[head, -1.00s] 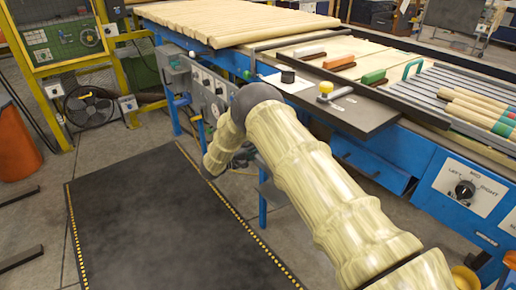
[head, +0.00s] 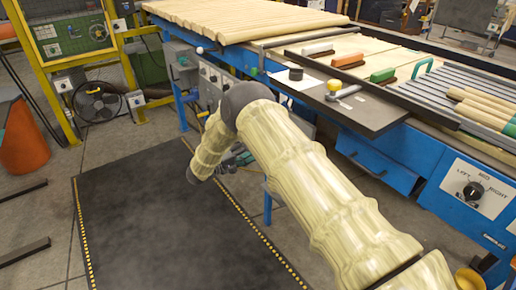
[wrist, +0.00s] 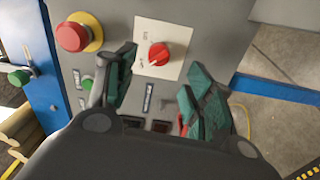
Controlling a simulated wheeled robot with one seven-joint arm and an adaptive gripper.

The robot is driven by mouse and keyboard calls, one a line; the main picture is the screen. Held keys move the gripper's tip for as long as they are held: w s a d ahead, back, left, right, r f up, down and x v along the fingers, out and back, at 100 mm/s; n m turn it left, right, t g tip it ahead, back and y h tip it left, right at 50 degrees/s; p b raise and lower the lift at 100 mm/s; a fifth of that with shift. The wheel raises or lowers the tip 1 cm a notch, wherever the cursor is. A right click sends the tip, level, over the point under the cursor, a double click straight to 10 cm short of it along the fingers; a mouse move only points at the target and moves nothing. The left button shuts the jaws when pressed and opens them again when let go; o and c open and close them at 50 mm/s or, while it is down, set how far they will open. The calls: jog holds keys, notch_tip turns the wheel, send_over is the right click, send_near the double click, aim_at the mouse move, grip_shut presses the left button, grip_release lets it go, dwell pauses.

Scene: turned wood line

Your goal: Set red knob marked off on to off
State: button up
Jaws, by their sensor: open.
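The red knob (wrist: 158,54) sits on a white square plate (wrist: 177,36) on a grey control panel in the wrist view. Small marks are printed on the plate, too small to read surely. My gripper (wrist: 160,88) is open, with its two green-padded fingers spread to the left and right below the knob in the picture. Nothing is between the fingertips, and the knob appears beyond them, apart. In the head view my gripper (head: 235,158) is partly hidden behind my arm, and the red knob cannot be made out there.
A red mushroom button (wrist: 72,36) on a yellow ring is left of the knob. A green button (wrist: 87,83) and other small controls are lower on the panel. A black selector (head: 472,191) marked left, mid and right is on the blue bench's front. The dark floor mat (head: 150,235) is clear.

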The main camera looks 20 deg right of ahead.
jog(key=v, duration=0.4)
jog(key=shift+a, duration=0.1)
dwell(0.4)
